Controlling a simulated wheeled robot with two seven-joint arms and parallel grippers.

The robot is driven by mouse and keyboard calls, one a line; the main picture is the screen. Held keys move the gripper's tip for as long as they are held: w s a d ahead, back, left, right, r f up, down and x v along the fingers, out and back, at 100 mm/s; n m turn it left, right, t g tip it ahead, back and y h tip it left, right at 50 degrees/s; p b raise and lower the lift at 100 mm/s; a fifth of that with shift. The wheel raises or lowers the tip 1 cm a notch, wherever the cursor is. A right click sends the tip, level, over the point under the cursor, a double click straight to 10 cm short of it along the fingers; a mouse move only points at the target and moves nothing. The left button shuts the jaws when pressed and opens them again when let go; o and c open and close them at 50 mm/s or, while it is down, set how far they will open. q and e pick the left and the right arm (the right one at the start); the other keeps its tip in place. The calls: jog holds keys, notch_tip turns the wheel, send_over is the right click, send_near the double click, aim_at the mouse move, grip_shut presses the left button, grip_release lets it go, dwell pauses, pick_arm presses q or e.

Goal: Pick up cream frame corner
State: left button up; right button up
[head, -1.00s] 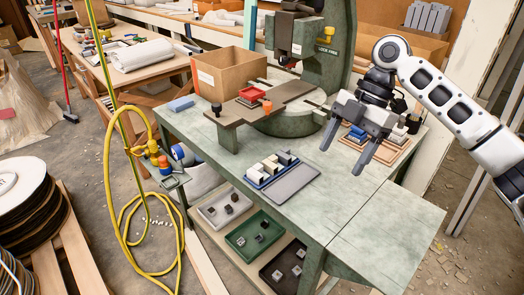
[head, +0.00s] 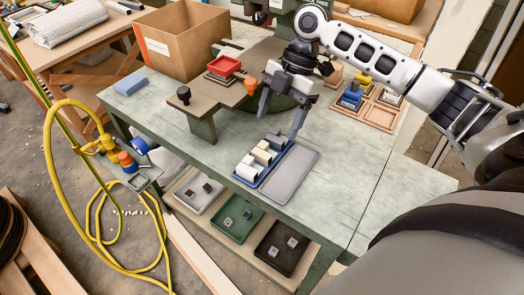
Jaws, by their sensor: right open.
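A cream frame corner (head: 262,156) sits in a blue tray (head: 263,180) on the green workbench, between a whiter piece (head: 246,172) at the near end and grey pieces (head: 275,142) at the far end. My right gripper (head: 281,120) points down above the far end of the tray. Its two fingers are spread, with nothing between them. The cream frame corner is nearer the front than the fingertips and apart from them. My left gripper is not in view.
A grey plate (head: 291,172) lies right of the blue tray. A press plate (head: 212,99) with a red tray (head: 225,66) stands behind left. A wooden tray (head: 377,114) holds coloured pieces at the right. The bench front (head: 330,215) is clear. Small bins sit on the shelf below.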

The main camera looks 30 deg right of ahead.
aim_at(264, 152)
jog(key=x, duration=0.7)
jog(key=shift+w+f, duration=0.3)
jog(key=shift+f, duration=0.1)
jog(key=c, duration=1.1)
